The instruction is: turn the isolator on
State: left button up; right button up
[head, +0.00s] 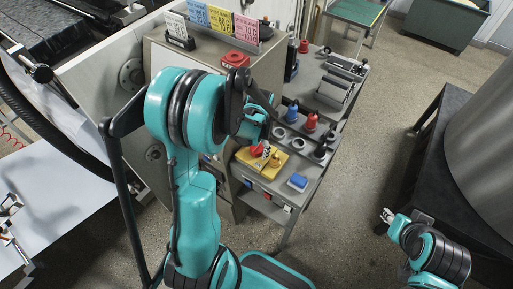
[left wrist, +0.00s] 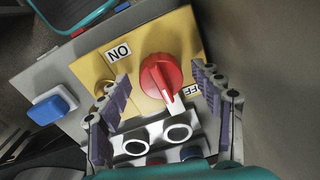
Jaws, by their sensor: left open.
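The isolator is a red rotary knob (left wrist: 162,78) on a yellow plate (left wrist: 92,70) in the left wrist view. An ON label (left wrist: 119,52) is at its upper left and an OFF label (left wrist: 192,90) at its lower right. The knob's white pointer is down and right, beside OFF. My left gripper (left wrist: 162,82) is open, with a finger on each side of the knob and gaps between. In the head view the yellow plate (head: 270,170) lies on the grey bench, partly hidden by my left arm. My right gripper (head: 388,215) is small at the right; its jaw state is unclear.
A blue block (left wrist: 52,104) sits left of the yellow plate, and round white-rimmed holders (left wrist: 178,132) sit below the knob. Blue and red bottles (head: 311,121) stand behind on the bench. A dark table (head: 425,150) is at the right, with open floor between.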

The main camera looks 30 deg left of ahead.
pick_arm(q)
grip_shut()
jog(key=shift+f+m+b, duration=0.1)
jog(key=shift+m+b, duration=0.35)
jog(key=shift+m, duration=0.65)
jog(key=shift+a+m, duration=0.1)
jog(key=shift+m, duration=1.1)
grip_release()
